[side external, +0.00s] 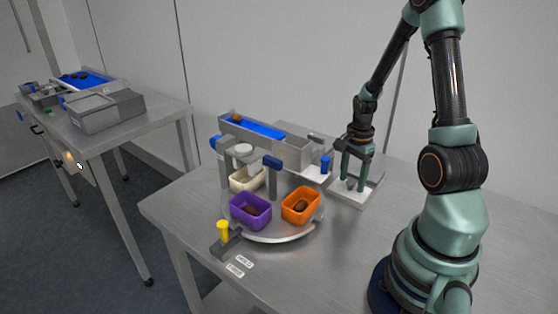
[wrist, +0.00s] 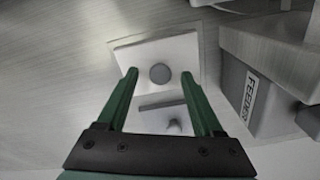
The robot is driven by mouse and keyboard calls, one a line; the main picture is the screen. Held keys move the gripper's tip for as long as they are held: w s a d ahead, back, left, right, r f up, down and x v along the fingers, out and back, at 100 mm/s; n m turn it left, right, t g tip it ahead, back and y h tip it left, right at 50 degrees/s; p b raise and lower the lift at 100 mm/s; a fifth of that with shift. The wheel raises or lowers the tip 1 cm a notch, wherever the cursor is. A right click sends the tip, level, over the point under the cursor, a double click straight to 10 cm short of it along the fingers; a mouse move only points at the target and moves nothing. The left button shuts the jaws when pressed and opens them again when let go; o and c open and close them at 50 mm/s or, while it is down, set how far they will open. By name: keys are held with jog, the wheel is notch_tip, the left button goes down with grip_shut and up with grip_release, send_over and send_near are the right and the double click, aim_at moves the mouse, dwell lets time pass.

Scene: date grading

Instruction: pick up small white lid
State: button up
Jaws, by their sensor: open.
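A white square piece with a round grey knob, which looks like the small white lid (wrist: 178,50), lies below my gripper (wrist: 158,73) in the wrist view. The knob shows between my two green fingertips. The fingers are apart and nothing is gripped. In the side view my gripper (side external: 353,184) points down over a pale shallow tray (side external: 372,194) at the right of the machine, its tips low near the tray. The lid is small and partly hidden by the fingers there. I cannot tell whether the fingertips touch it.
A grey block labelled FEEDER (wrist: 250,100) stands close to the right of my fingers. A round turntable (side external: 275,238) carries a purple bin (side external: 250,220), an orange bin (side external: 315,194) and a cream bin (side external: 233,185). A blue conveyor (side external: 252,127) lies behind.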

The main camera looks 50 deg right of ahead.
grip_shut()
jog(key=shift+r, duration=0.15)
